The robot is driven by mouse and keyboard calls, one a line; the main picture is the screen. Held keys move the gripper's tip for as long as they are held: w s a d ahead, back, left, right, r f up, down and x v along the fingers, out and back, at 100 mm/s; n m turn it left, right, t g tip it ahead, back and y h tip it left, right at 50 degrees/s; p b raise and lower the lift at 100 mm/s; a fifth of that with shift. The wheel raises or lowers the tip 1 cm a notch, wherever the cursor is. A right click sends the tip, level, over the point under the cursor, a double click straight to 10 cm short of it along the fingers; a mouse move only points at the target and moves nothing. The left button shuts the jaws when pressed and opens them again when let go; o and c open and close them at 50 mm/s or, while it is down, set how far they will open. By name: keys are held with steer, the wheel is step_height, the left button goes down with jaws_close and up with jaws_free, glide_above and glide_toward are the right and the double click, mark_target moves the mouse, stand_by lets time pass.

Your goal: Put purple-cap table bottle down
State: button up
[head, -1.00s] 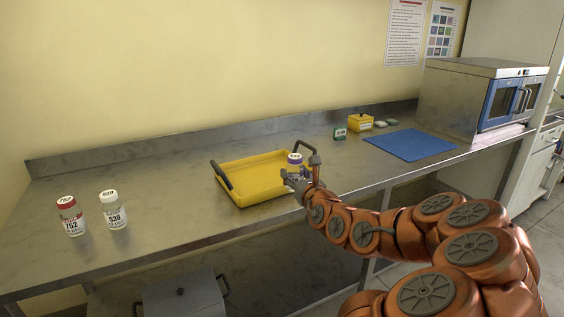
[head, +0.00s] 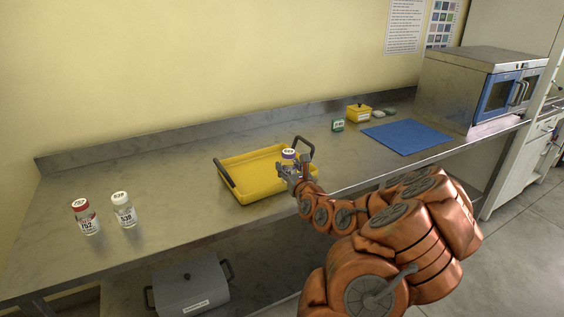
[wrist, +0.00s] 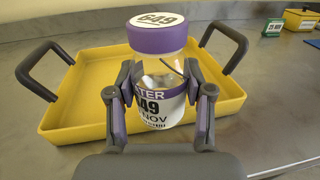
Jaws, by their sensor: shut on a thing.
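The purple-cap bottle (wrist: 160,75) is in the wrist view, upright, with 649 on its white cap top and its label. My gripper (wrist: 160,90) is shut around its middle, one finger on each side. In the head view the bottle (head: 289,155) shows at the right end of the yellow tray (head: 232,191), with my gripper (head: 291,171) on its near side. In the wrist view the tray lies behind and around the bottle. I cannot tell whether the bottle's base touches the tray, because my gripper hides it.
A red-cap bottle (head: 86,219) and a white-cap bottle (head: 124,211) stand on the left of the steel bench. A blue mat (head: 406,137), a yellow box (head: 358,113) and an incubator (head: 478,88) are at the right. The tray's dark handles (head: 225,174) stick up at its ends.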

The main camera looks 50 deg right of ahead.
mark_target(282, 159)
steer(key=shift+f+p+x, duration=0.2)
steer(key=shift+p+x, duration=0.05)
steer(key=shift+x, duration=1.45)
steer(key=shift+f+p+x, duration=0.2)
steer(key=shift+p+x, duration=0.05)
steer(key=shift+x, duration=1.5)
steer(key=shift+d+f+p, duration=0.15)
steer(key=shift+f+p, duration=0.3)
steer(key=shift+f, duration=1.25)
steer(key=shift+f, duration=0.1)
steer(key=o, duration=1.2)
